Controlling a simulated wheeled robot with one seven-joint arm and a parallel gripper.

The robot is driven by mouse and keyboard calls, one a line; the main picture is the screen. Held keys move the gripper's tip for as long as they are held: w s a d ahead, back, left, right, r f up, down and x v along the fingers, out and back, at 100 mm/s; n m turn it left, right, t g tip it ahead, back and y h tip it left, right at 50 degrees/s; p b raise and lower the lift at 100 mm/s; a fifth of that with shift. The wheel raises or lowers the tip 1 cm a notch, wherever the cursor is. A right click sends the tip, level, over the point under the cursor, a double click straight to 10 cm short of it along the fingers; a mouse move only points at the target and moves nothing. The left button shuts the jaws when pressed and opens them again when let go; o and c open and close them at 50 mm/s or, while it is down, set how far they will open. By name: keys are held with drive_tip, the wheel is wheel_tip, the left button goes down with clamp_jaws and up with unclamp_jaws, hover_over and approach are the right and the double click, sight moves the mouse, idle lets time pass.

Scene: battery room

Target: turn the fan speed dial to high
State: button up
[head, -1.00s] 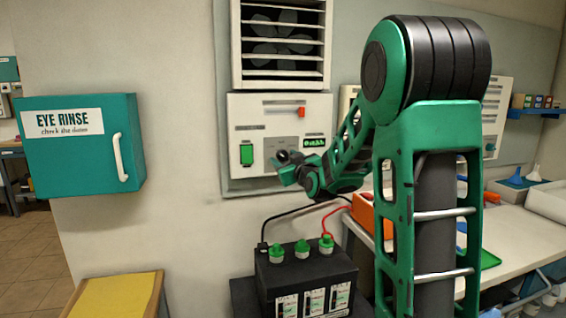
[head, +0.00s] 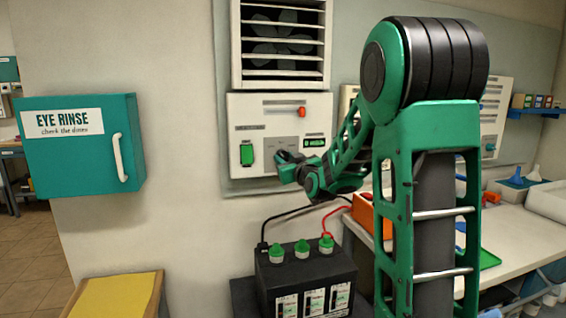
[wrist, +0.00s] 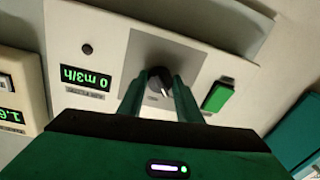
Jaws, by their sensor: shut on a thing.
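The fan speed dial (wrist: 160,80) is a dark round knob with a pale pointer mark, on a grey plate of the white control panel (head: 262,112). The wrist view shows the panel upside down. My gripper (wrist: 158,90) has one green finger on each side of the dial and is shut on it. In the head view my gripper (head: 281,158) is at the panel's lower middle and hides the dial. A green display (wrist: 85,74) reads "0 m3/h". A green rocker switch (wrist: 217,96) sits on the panel's other side.
A louvred fan vent (head: 282,45) is above the panel, with a small orange-red knob (head: 302,112) below it. A black battery (head: 305,280) with cables stands below my arm. A teal eye rinse cabinet (head: 80,155) hangs at left.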

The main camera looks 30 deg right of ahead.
drive_tip(key=shift+a+f+m+h, duration=0.15)
drive_tip(key=shift+m+h, duration=0.1)
drive_tip(key=shift+m, duration=2.95)
drive_tip(key=shift+a+f+m+h, duration=0.1)
drive_tip(key=shift+a+m+h, duration=0.1)
drive_tip(key=shift+m, duration=3)
drive_tip(key=shift+a+f+m+h, duration=0.1)
drive_tip(key=shift+m+h, duration=0.15)
drive_tip(key=shift+m, duration=3.25)
drive_tip(key=o, duration=1)
drive_tip(key=shift+d, duration=0.1)
drive_tip(key=shift+o, duration=0.2)
drive_tip(key=shift+r, duration=0.15)
